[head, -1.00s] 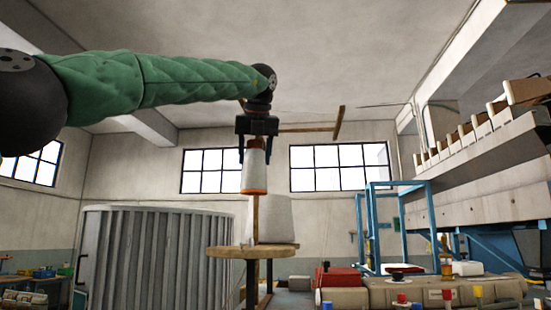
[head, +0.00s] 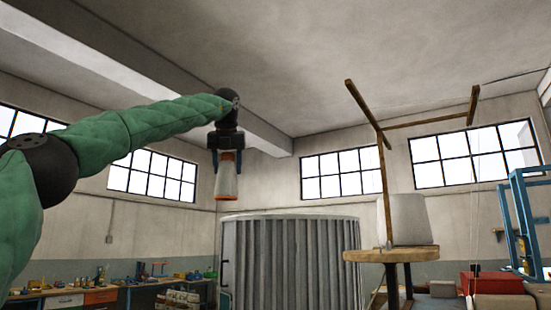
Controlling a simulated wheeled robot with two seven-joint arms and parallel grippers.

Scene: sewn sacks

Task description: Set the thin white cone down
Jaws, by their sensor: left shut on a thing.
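My left gripper (head: 228,143) points down from the green-sleeved arm and is shut on a thin white cone (head: 227,178). The cone hangs upright, wider at the bottom, with orange at its top and bottom edges. It is in the air, apart from any surface I can see. A workbench (head: 108,287) with tools on it shows low at the left, far below and beyond the cone. My right gripper is not in view.
A grey ribbed round enclosure (head: 291,262) stands below and right of the cone. Further right, a round wooden stand (head: 392,255) carries a large white cone (head: 409,220) and a wooden post with arms (head: 383,180). A blue frame (head: 522,225) stands at the right edge.

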